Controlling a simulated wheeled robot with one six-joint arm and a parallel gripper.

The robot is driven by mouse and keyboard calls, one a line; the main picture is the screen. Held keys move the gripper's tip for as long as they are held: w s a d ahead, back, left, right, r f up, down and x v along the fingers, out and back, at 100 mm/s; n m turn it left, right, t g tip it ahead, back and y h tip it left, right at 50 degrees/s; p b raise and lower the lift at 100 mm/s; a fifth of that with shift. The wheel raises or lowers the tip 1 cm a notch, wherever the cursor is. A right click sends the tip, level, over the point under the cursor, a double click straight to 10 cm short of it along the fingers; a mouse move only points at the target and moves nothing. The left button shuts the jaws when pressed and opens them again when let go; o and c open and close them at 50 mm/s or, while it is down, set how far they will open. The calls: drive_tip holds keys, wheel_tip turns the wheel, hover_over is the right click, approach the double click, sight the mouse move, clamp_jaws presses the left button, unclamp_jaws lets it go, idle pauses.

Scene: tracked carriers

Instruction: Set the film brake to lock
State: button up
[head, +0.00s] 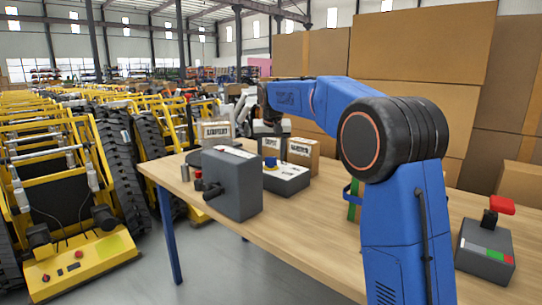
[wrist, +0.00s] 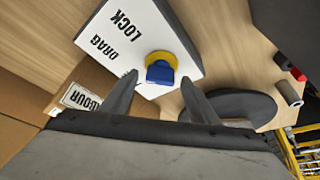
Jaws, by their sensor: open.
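The film brake is a box with a white top (wrist: 185,30) marked LOCK and DRAG, and it also shows on the bench in the head view (head: 292,178). Its blue knob (wrist: 160,72) sits in a yellow ring and shows small in the head view (head: 270,162). Which label the knob points to, I cannot tell. My gripper (wrist: 159,80) is open and empty, with one finger to each side of the knob in the picture, apart from it. In the head view, my gripper hangs above the box, partly hidden.
A grey box with a lever (head: 232,185) stands left of the brake. Small labelled cartons (head: 303,153) stand behind. A control box with a red handle (head: 487,245) is at the right. Large cardboard boxes (head: 420,50) are stacked behind. The bench front (head: 300,235) is clear.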

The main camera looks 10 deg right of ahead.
drive_tip(key=shift+c, duration=0.3)
drive_tip(key=c, duration=1)
drive_tip(key=shift+m, duration=0.4)
drive_tip(key=m+h, duration=0.1)
drive_tip(key=m, duration=0.2)
drive_tip(key=shift+a+m+h, duration=0.2)
drive_tip(key=shift+m+h, duration=0.1)
drive_tip(key=shift+h, duration=0.1)
drive_tip(key=shift+w+m+g+h, duration=0.1)
drive_tip(key=shift+m+g+h, duration=0.3)
drive_tip(key=shift+m, duration=0.7)
drive_tip(key=shift+w+m+g+h, duration=0.15)
drive_tip(key=shift+m+g, duration=0.35)
drive_tip(key=shift+m, duration=0.6)
drive_tip(key=shift+s, duration=0.1)
drive_tip(key=o, duration=1.1)
drive_tip(key=shift+c, duration=0.2)
